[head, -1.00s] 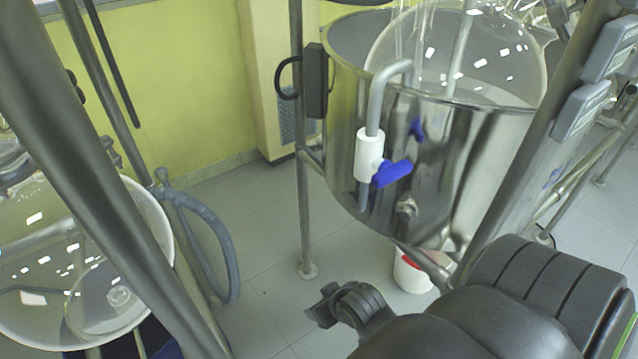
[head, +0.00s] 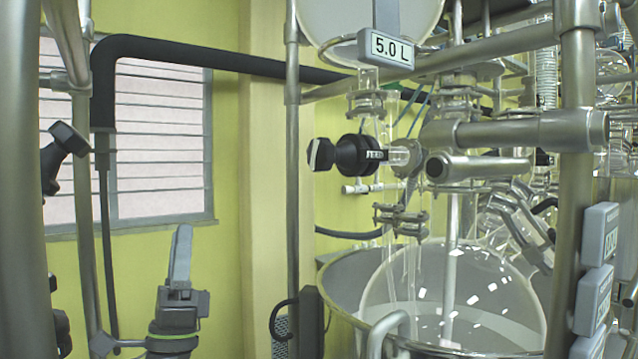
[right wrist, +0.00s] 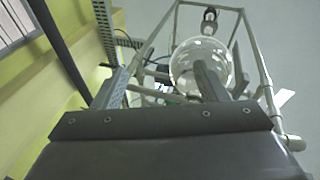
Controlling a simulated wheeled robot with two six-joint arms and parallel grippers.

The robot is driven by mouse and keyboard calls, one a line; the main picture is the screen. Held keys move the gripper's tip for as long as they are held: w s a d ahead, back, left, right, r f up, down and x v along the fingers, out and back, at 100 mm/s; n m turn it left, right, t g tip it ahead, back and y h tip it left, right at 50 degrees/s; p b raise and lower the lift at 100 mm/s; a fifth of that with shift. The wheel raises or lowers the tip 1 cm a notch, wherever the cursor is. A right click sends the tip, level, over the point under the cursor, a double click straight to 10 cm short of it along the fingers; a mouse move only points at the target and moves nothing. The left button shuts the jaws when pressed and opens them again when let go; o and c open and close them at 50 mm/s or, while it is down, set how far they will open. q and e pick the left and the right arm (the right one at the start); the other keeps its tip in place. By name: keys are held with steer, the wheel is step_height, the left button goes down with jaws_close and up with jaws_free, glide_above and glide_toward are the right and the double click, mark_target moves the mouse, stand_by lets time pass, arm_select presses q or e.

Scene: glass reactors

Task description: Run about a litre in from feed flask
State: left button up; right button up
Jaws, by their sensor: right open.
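The feed flask (head: 362,20) is a round glass vessel at the top of the head view, cut off by the picture edge. A 5.0 L sign (head: 391,48) hangs in front of it. Below it, a black valve knob (head: 340,155) with a partly readable label points left from the glass line. The reactor vessel (head: 450,290) sits below in a metal bath. My right gripper (head: 181,257) points up, left of and below the knob, apart from it. In the right wrist view its fingers (right wrist: 163,84) are apart and empty, with a round glass flask (right wrist: 198,62) beyond. My left gripper is out of view.
Metal posts (head: 293,180) and a horizontal rail (head: 480,52) frame the glassware. A black pipe (head: 230,68) runs along the yellow wall, past a window (head: 160,130). Grey display boxes (head: 595,275) hang at the right. Open space lies between my right gripper and the near post.

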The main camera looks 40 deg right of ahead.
steer(key=s+d+r+m+g+h, duration=0.1)
steer(key=s+r+m+g+h, duration=0.15)
steer(key=m+g, duration=0.65)
steer(key=s+d+r+m+g+h, duration=0.1)
steer(key=r+m+g, duration=0.3)
steer(key=m+g, duration=0.55)
steer(key=s+r+m+g+h, duration=0.1)
steer(key=r+m+g, duration=0.2)
steer(key=m+g, duration=0.65)
steer(key=m+t+y, duration=0.3)
steer(key=m+y, duration=0.1)
steer(key=y, duration=0.4)
glide_toward(314, 154)
steer(key=d, duration=0.3)
steer(key=d+p, duration=0.1)
steer(key=d, duration=0.3)
steer(key=s+d+p, duration=0.1)
steer(key=d, duration=0.3)
steer(key=shift+s+r, duration=0.1)
steer(key=shift+r, duration=0.05)
steer(key=shift+a, duration=0.1)
steer(key=c, duration=1)
steer(key=shift+n, duration=0.3)
steer(key=shift+n, duration=0.3)
